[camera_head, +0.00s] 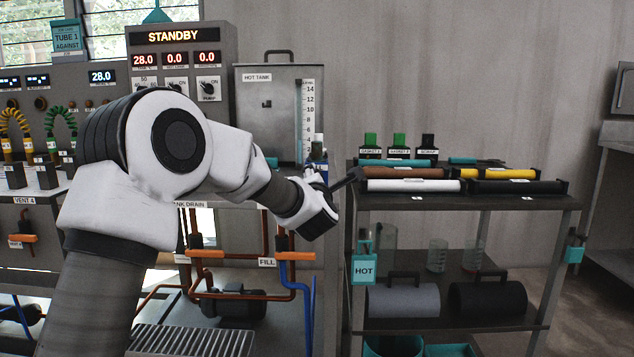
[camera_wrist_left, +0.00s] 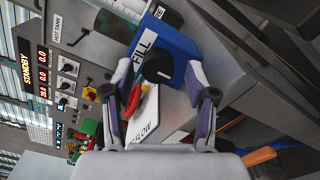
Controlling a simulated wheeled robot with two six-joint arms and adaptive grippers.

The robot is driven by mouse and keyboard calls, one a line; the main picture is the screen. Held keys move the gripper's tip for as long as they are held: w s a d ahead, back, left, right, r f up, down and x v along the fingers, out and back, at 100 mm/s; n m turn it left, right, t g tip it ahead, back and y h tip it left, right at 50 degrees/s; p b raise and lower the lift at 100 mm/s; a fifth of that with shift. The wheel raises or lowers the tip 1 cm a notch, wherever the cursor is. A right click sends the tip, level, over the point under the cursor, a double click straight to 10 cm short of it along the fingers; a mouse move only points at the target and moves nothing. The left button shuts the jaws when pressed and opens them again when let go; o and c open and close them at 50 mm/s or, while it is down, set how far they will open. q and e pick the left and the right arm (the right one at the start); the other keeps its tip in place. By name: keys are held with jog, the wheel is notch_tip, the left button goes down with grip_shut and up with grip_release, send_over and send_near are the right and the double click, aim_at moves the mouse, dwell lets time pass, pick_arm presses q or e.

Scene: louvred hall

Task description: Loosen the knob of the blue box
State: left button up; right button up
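The blue box (camera_wrist_left: 178,42) with a white FILL label is at the top middle of the left wrist view, tilted in the picture. Its round black knob (camera_wrist_left: 158,67) faces my left gripper (camera_wrist_left: 159,78). The two fingers are spread, one to each side of the knob; I cannot tell whether they touch it. In the head view a small part of the blue box (camera_head: 318,171) shows behind my left gripper (camera_head: 345,182), and the knob is hidden there. My right gripper is in neither view.
A red handle (camera_wrist_left: 136,100) and a white FLOW plate (camera_wrist_left: 146,125) lie close below the knob in the wrist view. The hot tank (camera_head: 270,110) stands behind my gripper. A shelf rack (camera_head: 480,203) with several coloured tubes stands to the right.

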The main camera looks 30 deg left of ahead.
pick_arm(q)
jog(key=shift+r, duration=0.1)
jog(key=v, duration=1.2)
